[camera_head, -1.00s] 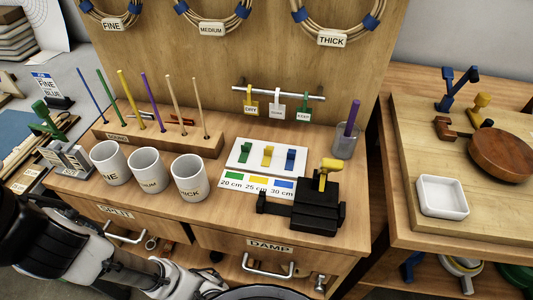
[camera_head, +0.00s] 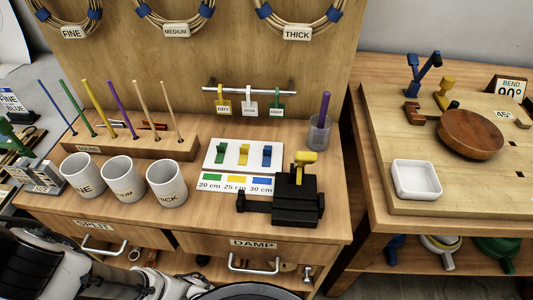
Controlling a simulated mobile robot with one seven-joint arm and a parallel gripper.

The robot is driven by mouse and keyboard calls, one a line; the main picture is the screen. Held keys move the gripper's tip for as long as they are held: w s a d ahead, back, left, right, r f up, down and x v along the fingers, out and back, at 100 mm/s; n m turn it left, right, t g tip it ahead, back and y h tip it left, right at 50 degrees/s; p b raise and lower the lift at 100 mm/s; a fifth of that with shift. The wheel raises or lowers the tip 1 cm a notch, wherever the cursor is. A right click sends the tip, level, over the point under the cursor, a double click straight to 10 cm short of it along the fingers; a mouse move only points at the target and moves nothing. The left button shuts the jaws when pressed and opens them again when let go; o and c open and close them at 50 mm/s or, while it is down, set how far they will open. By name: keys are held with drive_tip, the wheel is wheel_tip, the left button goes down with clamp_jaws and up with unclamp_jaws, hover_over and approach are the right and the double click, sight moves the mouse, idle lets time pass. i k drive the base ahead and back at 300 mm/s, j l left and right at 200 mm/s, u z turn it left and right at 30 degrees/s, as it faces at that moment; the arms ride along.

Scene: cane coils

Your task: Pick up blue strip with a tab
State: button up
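A small blue tabbed piece (camera_head: 267,154) stands on a white board (camera_head: 214,153), at the right end of a row with a green piece (camera_head: 220,152) and a yellow piece (camera_head: 243,154). Below it, a label strip (camera_head: 207,187) has green, yellow and blue patches marked 20, 25 and 30 cm. Part of my arm shows at the lower left, but my gripper is not in view. Nothing is seen touching the blue piece.
A black clamp-like device (camera_head: 290,200) with a yellow top stands just right of the board. Three mugs (camera_head: 123,180), a wooden rod holder (camera_head: 130,142) and a clear cup (camera_head: 319,133) share the bench. A second bench (camera_head: 455,190) stands right.

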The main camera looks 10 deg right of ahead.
sight(268, 150)
drive_tip(key=u, duration=1.35)
drive_tip(key=k+l+z, duration=0.15)
drive_tip(key=k+l, duration=0.5)
drive_tip(key=k+l+z, duration=0.2)
drive_tip(key=k+l, duration=0.4)
drive_tip(key=l, duration=0.15)
